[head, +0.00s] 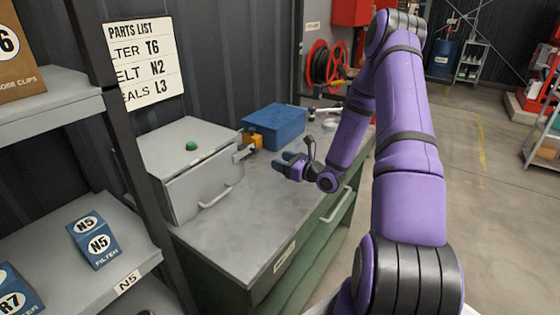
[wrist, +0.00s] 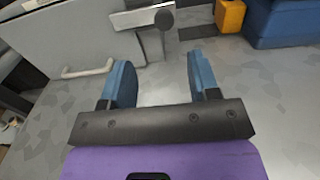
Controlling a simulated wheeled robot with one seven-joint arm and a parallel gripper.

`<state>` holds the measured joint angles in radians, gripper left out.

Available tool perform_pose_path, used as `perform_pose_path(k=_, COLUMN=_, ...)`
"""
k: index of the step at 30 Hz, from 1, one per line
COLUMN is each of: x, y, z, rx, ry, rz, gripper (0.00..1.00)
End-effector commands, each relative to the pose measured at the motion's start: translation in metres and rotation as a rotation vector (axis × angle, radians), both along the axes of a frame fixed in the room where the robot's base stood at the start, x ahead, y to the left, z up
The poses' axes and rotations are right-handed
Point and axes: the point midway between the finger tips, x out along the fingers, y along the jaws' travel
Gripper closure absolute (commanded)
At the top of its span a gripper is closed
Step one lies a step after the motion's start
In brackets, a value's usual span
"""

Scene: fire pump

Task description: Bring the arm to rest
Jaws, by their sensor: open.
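My purple arm reaches from the right over the green workbench (head: 240,240). My gripper (head: 287,160) hangs above the grey bench top, just right of the grey metal box (head: 190,170). In the wrist view my gripper (wrist: 160,80) has its two blue fingers apart with nothing between them. A latch-like metal piece (wrist: 150,25) on the box's side shows just beyond the fingertips; I cannot tell the exact gap.
The box has a front handle (head: 215,197) and a green button (head: 191,146) on top. A yellow padlock-like block (head: 255,138) and a blue bin (head: 274,124) stand behind. Shelves (head: 50,110) stand at left. Floor at right (head: 480,210) is clear.

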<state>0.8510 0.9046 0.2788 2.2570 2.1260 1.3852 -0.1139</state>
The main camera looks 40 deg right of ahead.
Motion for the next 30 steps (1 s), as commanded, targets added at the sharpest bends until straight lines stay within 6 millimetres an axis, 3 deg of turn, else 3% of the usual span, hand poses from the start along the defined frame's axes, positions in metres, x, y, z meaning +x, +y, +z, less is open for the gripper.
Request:
perform_pose_path(k=11, x=0.000, y=0.001, z=0.001, rx=-0.002, ry=-0.001, rz=0.002, gripper=0.44)
perform_pose_path(k=14, x=0.001, y=0.007, z=0.009, rx=-0.020, ry=-0.009, rz=0.033, gripper=0.44)
perform_pose_path(k=17, x=0.002, y=0.024, z=0.028, rx=-0.068, ry=-0.027, rz=0.113, gripper=0.44)
perform_pose_path(k=23, x=-0.010, y=0.082, z=0.085, rx=-0.236, ry=-0.079, rz=0.380, gripper=0.44)
perform_pose_path(k=30, x=-0.044, y=0.145, z=0.140, rx=-0.472, ry=-0.135, rz=0.692, gripper=0.44)
